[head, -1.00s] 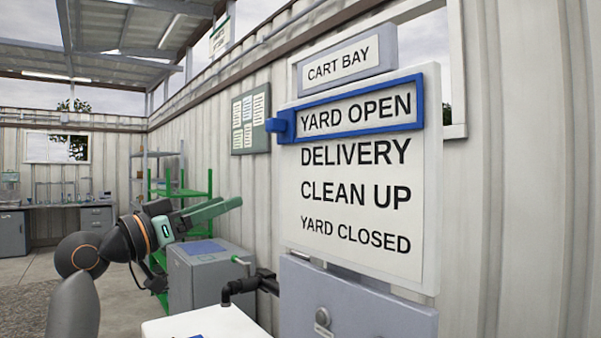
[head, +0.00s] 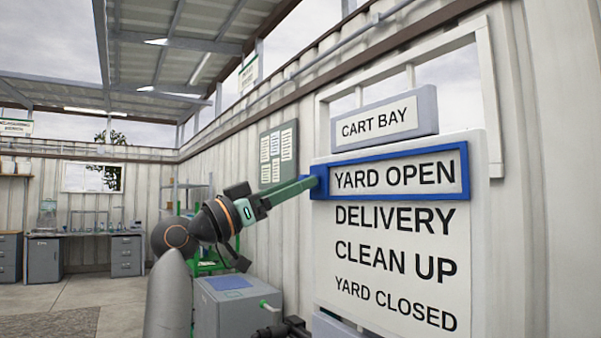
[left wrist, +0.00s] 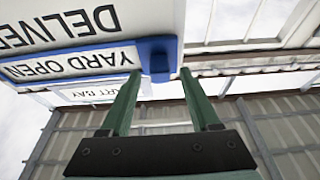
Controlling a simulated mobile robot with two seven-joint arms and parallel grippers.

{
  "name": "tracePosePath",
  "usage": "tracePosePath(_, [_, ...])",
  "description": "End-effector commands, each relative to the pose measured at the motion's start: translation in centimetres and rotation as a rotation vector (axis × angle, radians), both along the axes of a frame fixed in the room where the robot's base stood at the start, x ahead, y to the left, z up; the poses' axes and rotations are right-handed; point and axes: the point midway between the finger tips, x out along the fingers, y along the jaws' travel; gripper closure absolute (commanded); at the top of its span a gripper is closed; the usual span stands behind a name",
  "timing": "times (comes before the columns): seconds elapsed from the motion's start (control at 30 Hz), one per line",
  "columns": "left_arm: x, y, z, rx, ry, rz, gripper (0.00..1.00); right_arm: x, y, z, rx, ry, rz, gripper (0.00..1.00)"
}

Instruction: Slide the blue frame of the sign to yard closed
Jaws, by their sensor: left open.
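The white sign board (head: 390,270) lists YARD OPEN, DELIVERY, CLEAN UP and YARD CLOSED from top to bottom. The blue frame (head: 400,156) surrounds the YARD OPEN line; it also shows in the left wrist view (left wrist: 80,52). Its blue tab (head: 320,182) sticks out at the left and shows in the left wrist view (left wrist: 158,62). My left gripper (head: 308,184) reaches the tab from the left. In the left wrist view its green fingers (left wrist: 160,75) are apart, with their tips at either side of the tab. Contact is not clear. My right gripper is not in view.
A CART BAY plate (head: 384,122) sits above the board. A grey cabinet (head: 235,308) with a green handle stands below my left arm. A notice board (head: 278,153) hangs on the corrugated wall behind. Open floor lies at the left.

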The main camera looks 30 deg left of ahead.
Motion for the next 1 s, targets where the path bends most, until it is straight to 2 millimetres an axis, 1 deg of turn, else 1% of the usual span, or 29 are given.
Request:
tracePosePath(0.03, [0.5,-0.33,0.46,-0.002,0.001,-0.002,0.38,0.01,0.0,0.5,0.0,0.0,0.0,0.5])
tracePosePath(0.17, [1.16,-0.73,0.63,0.0,0.0,-0.001,0.38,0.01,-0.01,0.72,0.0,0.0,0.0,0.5])
tracePosePath(0.47, [1.35,-0.82,0.59,0.0,0.0,0.0,0.38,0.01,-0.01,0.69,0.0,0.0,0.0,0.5])
tracePosePath(0.57, [1.33,-0.81,0.59,0.0,0.0,0.0,0.48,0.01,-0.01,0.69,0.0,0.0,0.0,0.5])
tracePosePath(1.0, [1.32,-0.78,0.59,0.0,0.0,0.0,0.97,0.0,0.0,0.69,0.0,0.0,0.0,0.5])
